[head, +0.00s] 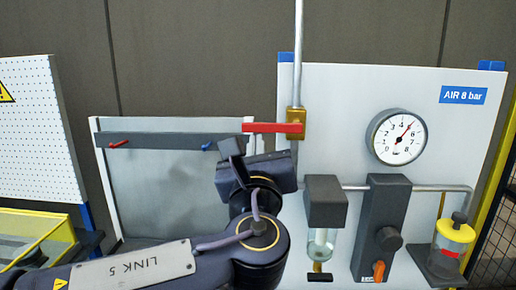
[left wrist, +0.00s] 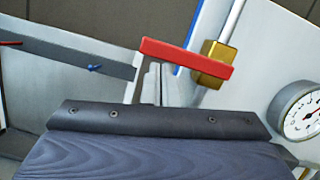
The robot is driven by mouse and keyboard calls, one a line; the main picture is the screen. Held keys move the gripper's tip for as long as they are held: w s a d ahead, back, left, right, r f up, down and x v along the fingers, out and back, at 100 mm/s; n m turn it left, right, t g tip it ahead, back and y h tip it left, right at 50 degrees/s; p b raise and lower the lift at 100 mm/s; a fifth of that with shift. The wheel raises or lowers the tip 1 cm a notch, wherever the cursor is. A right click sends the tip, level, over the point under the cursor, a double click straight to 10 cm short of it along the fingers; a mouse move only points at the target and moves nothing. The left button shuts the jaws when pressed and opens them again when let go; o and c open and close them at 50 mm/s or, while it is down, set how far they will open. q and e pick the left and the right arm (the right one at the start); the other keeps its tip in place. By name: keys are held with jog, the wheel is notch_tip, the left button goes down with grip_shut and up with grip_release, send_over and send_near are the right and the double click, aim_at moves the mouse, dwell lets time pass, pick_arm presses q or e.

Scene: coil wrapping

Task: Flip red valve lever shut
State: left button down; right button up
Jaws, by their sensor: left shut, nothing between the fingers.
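The red valve lever (head: 272,127) lies level, sticking out to the left from the brass valve body (head: 296,122) on the vertical pipe. The lever is at right angles to that pipe. My left gripper (head: 236,152) is shut and empty, just below and left of the lever's free end. In the head view I cannot tell whether it touches the lever. In the left wrist view the lever (left wrist: 187,58) and brass body (left wrist: 218,68) show above the dark gripper housing (left wrist: 160,120), with the lever unobstructed. My right gripper is not in view.
The white panel (head: 345,110) carries a pressure gauge (head: 396,138) reading around 5, a filter bowl (head: 320,245), a dark regulator block (head: 385,215) and a yellow-topped lubricator (head: 455,235). A grey rail (head: 170,140) with small red and blue hooks stands left.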

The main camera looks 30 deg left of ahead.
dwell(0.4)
pick_arm(q)
notch_tip(320, 180, down, 5)
jog(key=b, duration=0.5)
jog(key=r+b+v, duration=0.1)
jog(key=v, duration=0.8)
jog(key=shift+s, duration=0.6)
jog(key=shift+a+f, duration=0.1)
jog(key=shift+f, duration=0.05)
